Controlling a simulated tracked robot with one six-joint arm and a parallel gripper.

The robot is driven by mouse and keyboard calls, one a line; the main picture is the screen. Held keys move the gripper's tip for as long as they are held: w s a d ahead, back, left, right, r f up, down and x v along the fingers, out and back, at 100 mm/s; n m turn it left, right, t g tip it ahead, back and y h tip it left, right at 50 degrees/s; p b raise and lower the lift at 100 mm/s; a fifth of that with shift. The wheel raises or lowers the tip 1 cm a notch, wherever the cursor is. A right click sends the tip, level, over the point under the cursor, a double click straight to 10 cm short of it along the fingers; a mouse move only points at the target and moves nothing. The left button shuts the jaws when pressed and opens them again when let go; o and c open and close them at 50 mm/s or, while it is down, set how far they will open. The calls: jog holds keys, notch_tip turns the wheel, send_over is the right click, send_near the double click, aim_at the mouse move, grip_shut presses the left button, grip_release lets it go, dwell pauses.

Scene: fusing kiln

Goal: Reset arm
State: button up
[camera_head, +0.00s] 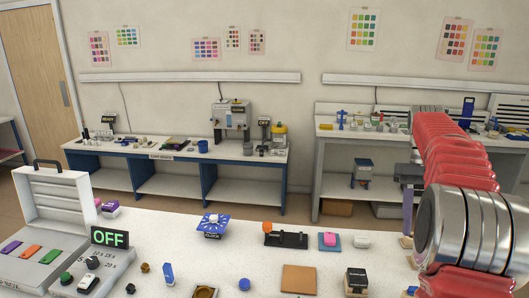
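My red arm with its ribbed metal joint (478,232) fills the right side of the view, reaching away over the right end of the near table. A dark block and a thin purple-grey part (407,205) show at the arm's left edge. They may belong to my gripper, but its fingers cannot be made out clearly. Nothing held can be seen.
Benches stand behind across open floor.

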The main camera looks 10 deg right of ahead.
jog(key=a+f+t+h, duration=0.1)
jog(key=a+f+t, duration=0.25)
jog(key=f, duration=0.35)
jog(key=s+a+n+t, duration=0.1)
jog(key=s+a+t, duration=0.1)
jog(key=s+a, duration=0.3)
jog(key=s+a+n+t, duration=0.1)
jog(key=s+a, duration=0.5)
jog(key=a, duration=0.6)
jog(key=s+a+n+t, duration=0.1)
jog(key=s+a+t, duration=0.2)
jog(key=s+a, duration=0.3)
jog(key=a, duration=0.3)
jog(key=shift+a+r, duration=0.3)
jog(key=shift+r, duration=0.1)
jog(key=shift+c, duration=0.2)
